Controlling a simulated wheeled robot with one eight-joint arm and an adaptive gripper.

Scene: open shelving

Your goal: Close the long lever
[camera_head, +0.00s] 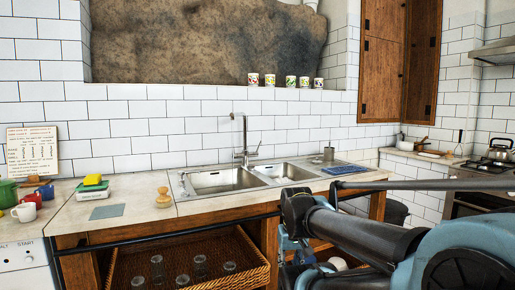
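No part that I can name for sure as the long lever shows. The nearest match is the thin handle (257,147) on the grey tap (244,135), which stands upright behind the double sink. The handle looks tilted up to the right, but it is too small to tell its state. My arm (365,235) reaches in from the lower right, in front of the counter, and bends down near the sink's front edge. My gripper's fingers cannot be made out. The arm is well apart from the tap.
The steel sink (265,186) is set in a pale counter (140,199). A rail runs along the counter's front, above a wicker basket (255,271) with several glasses. A sponge stack, a wooden brush (163,198) and mugs stand left. A blue mat (344,169) lies right.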

